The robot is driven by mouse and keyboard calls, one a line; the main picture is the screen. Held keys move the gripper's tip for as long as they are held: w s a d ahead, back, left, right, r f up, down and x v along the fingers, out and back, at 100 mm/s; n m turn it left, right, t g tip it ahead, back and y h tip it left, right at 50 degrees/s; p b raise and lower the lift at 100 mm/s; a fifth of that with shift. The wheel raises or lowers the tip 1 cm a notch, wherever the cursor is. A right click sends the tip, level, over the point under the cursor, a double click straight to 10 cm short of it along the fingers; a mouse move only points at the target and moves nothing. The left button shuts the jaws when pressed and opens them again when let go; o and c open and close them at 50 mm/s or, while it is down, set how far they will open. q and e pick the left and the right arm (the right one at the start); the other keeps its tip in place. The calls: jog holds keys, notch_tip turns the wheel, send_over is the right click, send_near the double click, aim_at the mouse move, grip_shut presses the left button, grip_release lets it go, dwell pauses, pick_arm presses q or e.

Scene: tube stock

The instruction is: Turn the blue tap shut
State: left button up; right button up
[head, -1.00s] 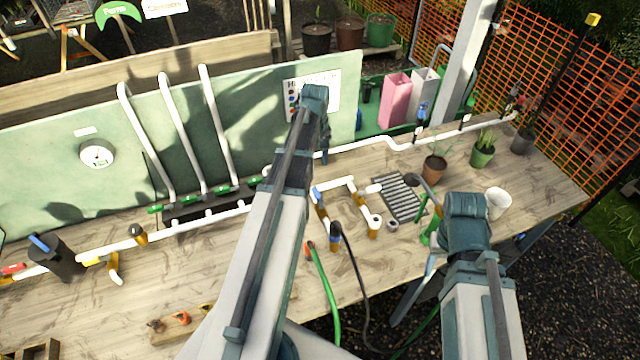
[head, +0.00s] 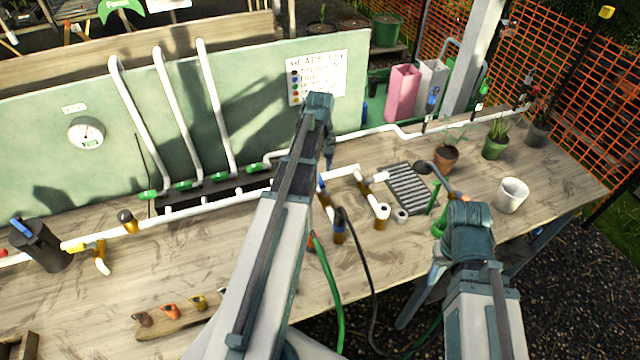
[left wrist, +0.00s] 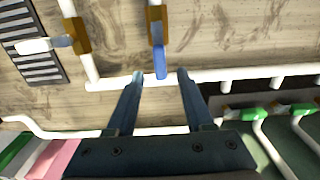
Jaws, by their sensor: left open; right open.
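The blue tap (left wrist: 159,62) has a blue lever on a brass body, seen in the left wrist view. Its lever lies roughly in line with the brass body. In the head view the blue tap (head: 321,185) is partly hidden by my left arm. My left gripper (left wrist: 160,74) is open and empty. Its two fingers point toward the tap, with the lever showing between and just past the fingertips; I cannot tell the gap in depth. In the head view my left gripper (head: 329,160) is near the tap.
White pipework (head: 200,205) runs along the table, with green valves beside it. A slotted grate (head: 408,188), a white cup (head: 512,195) and potted plants stand to the right. A black hose and a green hose (head: 328,275) hang over the front edge. A green panel (head: 250,110) stands behind.

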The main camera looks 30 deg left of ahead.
aim_at(320, 179)
pick_arm(q)
notch_tip(320, 179, down, 4)
jog(key=b, duration=0.3)
grip_shut()
dwell(1.3)
